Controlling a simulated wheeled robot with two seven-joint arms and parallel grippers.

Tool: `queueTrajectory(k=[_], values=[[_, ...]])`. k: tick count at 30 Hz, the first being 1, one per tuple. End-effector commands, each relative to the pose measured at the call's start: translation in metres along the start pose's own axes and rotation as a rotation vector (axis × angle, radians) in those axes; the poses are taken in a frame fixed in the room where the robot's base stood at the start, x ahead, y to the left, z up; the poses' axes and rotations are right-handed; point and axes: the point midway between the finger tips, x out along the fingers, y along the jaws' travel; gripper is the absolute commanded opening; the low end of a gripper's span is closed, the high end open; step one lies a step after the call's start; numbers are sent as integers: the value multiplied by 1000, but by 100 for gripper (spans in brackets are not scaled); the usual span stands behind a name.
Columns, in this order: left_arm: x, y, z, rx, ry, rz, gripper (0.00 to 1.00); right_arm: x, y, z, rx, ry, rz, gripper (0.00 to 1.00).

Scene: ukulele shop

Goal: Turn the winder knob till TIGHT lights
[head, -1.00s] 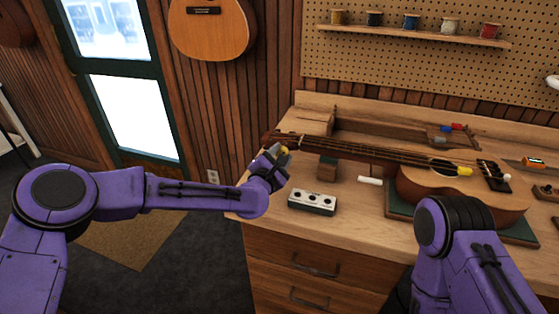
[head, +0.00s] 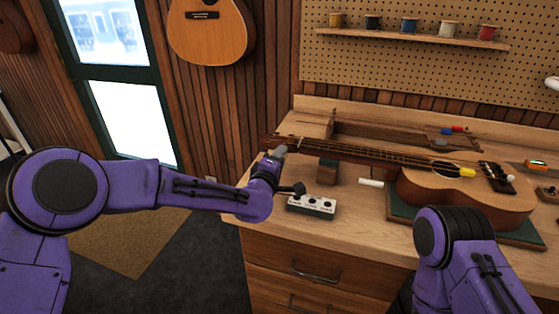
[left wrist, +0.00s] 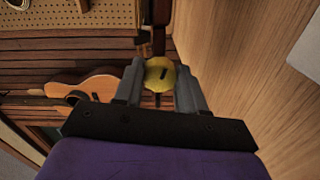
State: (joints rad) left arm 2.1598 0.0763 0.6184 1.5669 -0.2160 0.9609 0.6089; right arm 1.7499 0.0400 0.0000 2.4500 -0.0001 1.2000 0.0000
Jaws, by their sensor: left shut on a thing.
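The ukulele lies on the bench, neck pointing left. A small white-topped box (head: 311,204) with several dark round spots stands in front of the neck; its lettering is too small to read, and no lit lamp shows. My right gripper is out of view.
A wooden block (head: 327,172) stands under the neck. A white stick (head: 371,183) lies beside the ukulele body, which rests on a green mat (head: 402,212). Thread spools stand on a shelf (head: 410,34) behind. The bench front is fairly clear.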

Motion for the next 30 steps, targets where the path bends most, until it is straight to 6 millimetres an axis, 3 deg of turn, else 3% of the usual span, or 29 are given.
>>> queueTrajectory(k=[15, 30], values=[[2, 5, -5, 408, 32, 6, 9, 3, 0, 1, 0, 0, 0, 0], [2, 6, -5, 539, 39, 6, 9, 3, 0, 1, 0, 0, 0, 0]])
